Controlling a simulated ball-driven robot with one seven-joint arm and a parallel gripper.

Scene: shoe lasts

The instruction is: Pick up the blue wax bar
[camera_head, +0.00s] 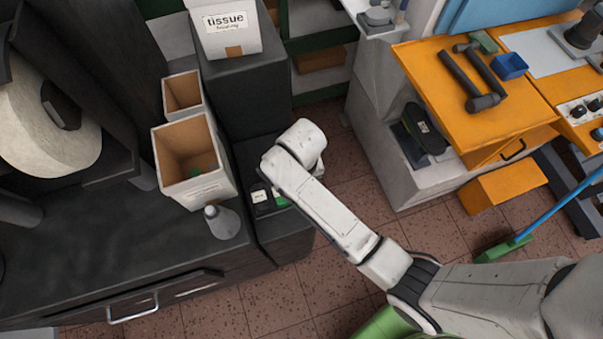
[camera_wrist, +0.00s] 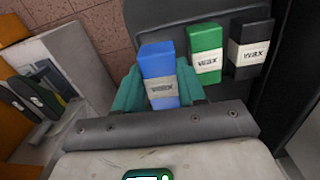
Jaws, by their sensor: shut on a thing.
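The blue wax bar (camera_wrist: 157,62) stands upright between the teal fingers of my gripper (camera_wrist: 160,90) in the wrist view, with a white "wax" label round its lower part. The fingers are shut on it from both sides. The dark surface (camera_wrist: 186,25) lies behind it; whether the bar touches that surface I cannot tell. In the head view my arm hides the blue bar and my fingers.
A green wax bar (camera_wrist: 206,45) and a black wax bar (camera_wrist: 248,48) stand right of the blue one. In the head view, an open box (camera_head: 160,165) and a grey bottle (camera_head: 222,222) stand left of my arm. An orange workbench (camera_head: 440,75) is to the right.

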